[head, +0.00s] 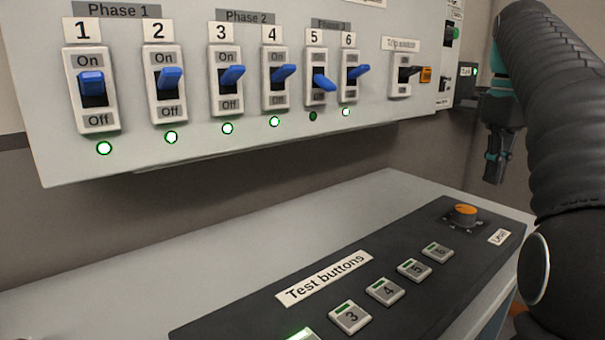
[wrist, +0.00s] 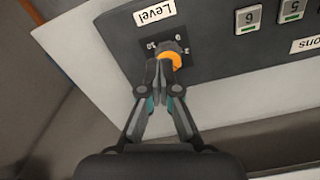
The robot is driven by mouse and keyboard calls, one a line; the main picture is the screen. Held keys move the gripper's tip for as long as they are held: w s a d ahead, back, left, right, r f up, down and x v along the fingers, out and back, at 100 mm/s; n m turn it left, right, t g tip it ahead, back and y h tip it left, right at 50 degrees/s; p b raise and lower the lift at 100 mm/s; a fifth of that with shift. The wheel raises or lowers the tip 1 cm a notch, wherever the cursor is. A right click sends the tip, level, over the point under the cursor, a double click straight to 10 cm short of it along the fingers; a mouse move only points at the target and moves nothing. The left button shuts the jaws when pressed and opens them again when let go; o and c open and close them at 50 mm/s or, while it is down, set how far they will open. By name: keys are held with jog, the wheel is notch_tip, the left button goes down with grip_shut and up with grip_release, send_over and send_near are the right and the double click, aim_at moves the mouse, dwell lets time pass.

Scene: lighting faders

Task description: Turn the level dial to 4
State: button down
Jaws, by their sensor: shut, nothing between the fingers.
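The level dial (head: 465,213) is an orange-topped round knob at the far right end of the dark test panel in the head view. A white "Level" label (head: 498,237) lies beside it. In the wrist view the dial (wrist: 170,58) is just beyond my fingertips, which partly hide it and its scale marks; I cannot read its setting. My gripper (wrist: 163,66) is shut and empty. In the head view my gripper (head: 494,170) hangs above and to the right of the dial, pointing down, clear of it.
Numbered test buttons (head: 414,269) run along the dark panel (head: 255,317), left of the dial. The wall panel (head: 195,140) with blue-levered switches stands behind. A small dark box (head: 467,85) with a green light is near my arm. The grey desk surface (head: 200,235) is clear.

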jog(key=shift+f+n+b, duration=0.8)
jog(key=shift+f+b, duration=0.25)
jog(key=shift+f, duration=0.7)
jog(key=shift+f+n+b, duration=0.8)
jog(key=shift+f+b, duration=0.2)
jog(key=shift+f, duration=0.75)
jog(key=shift+w+a, duration=0.1)
jog(key=shift+a+r+p, duration=0.1)
jog(key=shift+a+p, duration=0.1)
jog(key=shift+p, duration=1.25)
jog(key=shift+d, duration=0.1)
jog(key=shift+s+d, duration=0.15)
jog(key=shift+s, duration=0.2)
jog(key=shift+r+p, duration=0.6)
jog(key=shift+r, duration=2.3)
